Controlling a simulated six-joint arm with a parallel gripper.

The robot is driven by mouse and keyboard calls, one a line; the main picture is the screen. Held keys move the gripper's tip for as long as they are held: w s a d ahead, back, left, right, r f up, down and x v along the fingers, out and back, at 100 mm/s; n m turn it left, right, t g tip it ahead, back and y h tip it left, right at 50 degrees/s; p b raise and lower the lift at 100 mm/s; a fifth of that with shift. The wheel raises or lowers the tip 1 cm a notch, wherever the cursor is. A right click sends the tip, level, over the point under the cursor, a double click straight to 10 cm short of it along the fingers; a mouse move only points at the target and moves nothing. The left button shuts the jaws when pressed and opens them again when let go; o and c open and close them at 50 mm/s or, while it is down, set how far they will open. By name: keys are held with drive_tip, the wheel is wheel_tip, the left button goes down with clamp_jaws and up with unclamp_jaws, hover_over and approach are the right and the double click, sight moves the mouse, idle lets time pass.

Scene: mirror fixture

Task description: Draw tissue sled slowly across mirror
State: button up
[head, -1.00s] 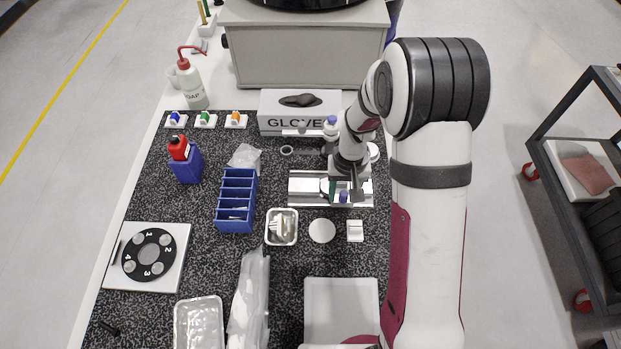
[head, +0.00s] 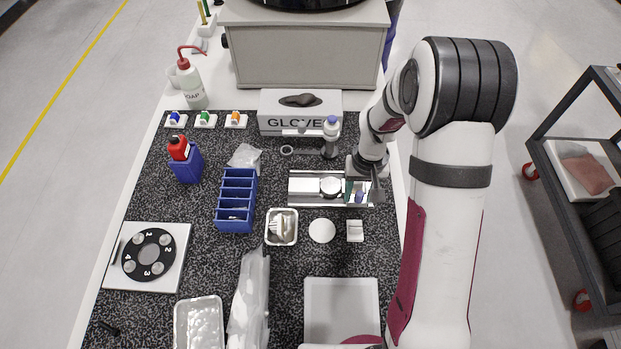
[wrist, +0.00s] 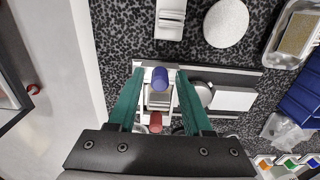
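The round mirror (head: 331,187) sits in a pale rectangular fixture (head: 300,188) at the middle right of the bench; it shows partly in the wrist view (wrist: 205,93). The tissue sled, a small white block with a blue knob (wrist: 160,78) and a red knob (wrist: 155,122), is between my green fingers. My gripper (head: 364,192) is at the right end of the fixture, right of the mirror. Its fingers (wrist: 161,72) stand on both sides of the sled and appear shut on it. The contact faces and the sled's underside are hidden.
A white disc (head: 322,231), a small white block (head: 355,231) and a metal tray (head: 282,240) lie just in front of the fixture. The bench's right edge is close to my gripper.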

drive_tip(key=shift+r, duration=3.05)
drive_tip(key=s+a+r+m, duration=0.1)
drive_tip(key=s+r, duration=0.3)
drive_tip(key=s, duration=0.4)
drive_tip(key=s+a+r+m+y, duration=0.1)
drive_tip(key=s+r, duration=0.3)
drive_tip(key=s, duration=0.4)
drive_tip(key=s+a+r+m, duration=0.1)
drive_tip(key=s+r+m, duration=0.2)
drive_tip(key=s, duration=0.5)
drive_tip(key=shift+s+a+r+y, duration=0.3)
drive_tip(key=shift+a+r+y, duration=0.1)
drive_tip(key=shift+r, duration=0.3)
drive_tip(key=shift+d, duration=0.1)
